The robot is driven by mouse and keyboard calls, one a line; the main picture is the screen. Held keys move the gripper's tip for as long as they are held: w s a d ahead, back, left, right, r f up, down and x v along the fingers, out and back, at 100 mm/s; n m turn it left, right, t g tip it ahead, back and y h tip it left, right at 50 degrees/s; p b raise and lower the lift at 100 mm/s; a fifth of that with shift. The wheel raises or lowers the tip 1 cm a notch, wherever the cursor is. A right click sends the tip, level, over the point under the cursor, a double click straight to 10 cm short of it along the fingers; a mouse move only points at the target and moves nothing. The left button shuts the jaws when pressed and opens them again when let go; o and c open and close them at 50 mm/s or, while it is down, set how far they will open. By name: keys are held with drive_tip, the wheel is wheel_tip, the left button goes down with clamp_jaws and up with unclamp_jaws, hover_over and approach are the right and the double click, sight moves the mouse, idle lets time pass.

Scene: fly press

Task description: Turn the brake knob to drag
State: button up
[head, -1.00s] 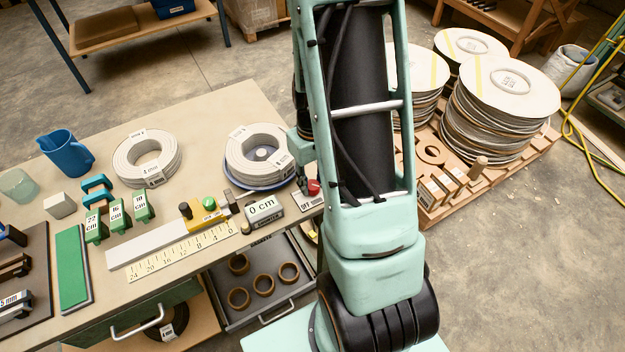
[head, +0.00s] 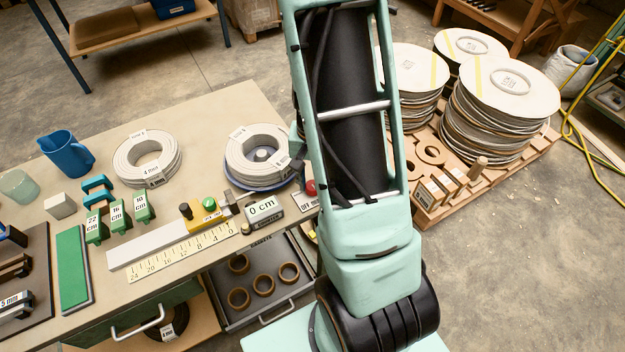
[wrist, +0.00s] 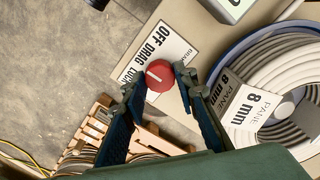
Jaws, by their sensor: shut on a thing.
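The red brake knob (wrist: 159,76) sits at the table's edge in the wrist view, with a white pointer line on its face. A white label plate (wrist: 157,47) beside it reads OFF, DRAG, LOCK. The pointer line slants toward the label side; I cannot tell exactly which word it meets. My gripper (wrist: 160,82) is shut on the knob, one dark fingertip on each side.
A blue-rimmed reel with an 8 mm coil (wrist: 280,80) stands close right of my gripper in the wrist view. The 0 cm counter (head: 263,208) stands left of the knob in the head view. Stacked discs on a pallet (head: 432,212) lie beyond the table's right end.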

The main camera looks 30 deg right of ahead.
idle(0.3)
drive_tip(key=o, duration=1.2)
drive_tip(key=shift+c, duration=0.2)
wheel_tip(320, 180, up, 12)
